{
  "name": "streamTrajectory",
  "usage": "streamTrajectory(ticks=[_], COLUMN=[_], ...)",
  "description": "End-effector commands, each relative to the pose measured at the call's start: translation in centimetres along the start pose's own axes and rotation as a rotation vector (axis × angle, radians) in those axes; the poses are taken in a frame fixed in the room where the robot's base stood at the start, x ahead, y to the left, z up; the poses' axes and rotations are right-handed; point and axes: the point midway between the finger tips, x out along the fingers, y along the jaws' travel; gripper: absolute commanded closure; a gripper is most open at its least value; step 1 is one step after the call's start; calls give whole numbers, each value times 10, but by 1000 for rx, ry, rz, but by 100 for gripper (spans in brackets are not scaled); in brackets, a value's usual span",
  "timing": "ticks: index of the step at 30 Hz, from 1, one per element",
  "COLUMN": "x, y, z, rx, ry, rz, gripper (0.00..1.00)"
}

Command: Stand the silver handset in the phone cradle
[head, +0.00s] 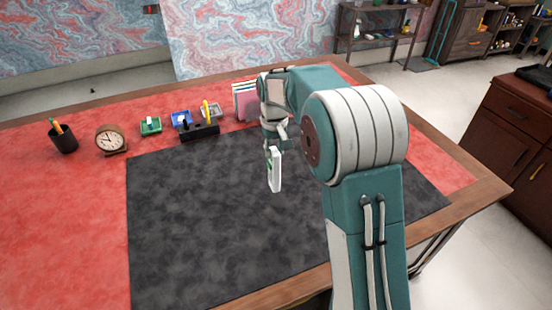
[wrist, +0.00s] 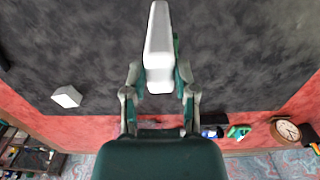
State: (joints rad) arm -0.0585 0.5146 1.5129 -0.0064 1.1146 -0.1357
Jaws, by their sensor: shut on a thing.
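My gripper (head: 272,148) is over the dark mat, pointing down, and is shut on the pale silver handset (head: 275,172). The handset hangs below the fingers, roughly upright in the head view. In the wrist view the handset (wrist: 158,40) extends forward from between the fingers of my gripper (wrist: 160,80). A small pale block (wrist: 67,96) lies on the mat near its back edge in the wrist view; my arm seems to hide it in the head view. I cannot tell whether it is the phone cradle.
The dark mat (head: 210,220) is largely clear at front left.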

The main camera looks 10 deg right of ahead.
Motion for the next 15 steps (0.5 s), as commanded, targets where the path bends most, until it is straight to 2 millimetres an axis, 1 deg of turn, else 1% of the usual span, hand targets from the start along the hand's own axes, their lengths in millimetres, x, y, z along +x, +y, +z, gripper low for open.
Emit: streamTrajectory(ticks=[5,9,11,15], x=[14,36,41,41], y=[10,8,7,7], z=[-6,-5,-6,-6], rx=[2,1,0,0], ry=[-1,-3,0,2], rz=[-1,-1,0,0], gripper=[100,100,100,100])
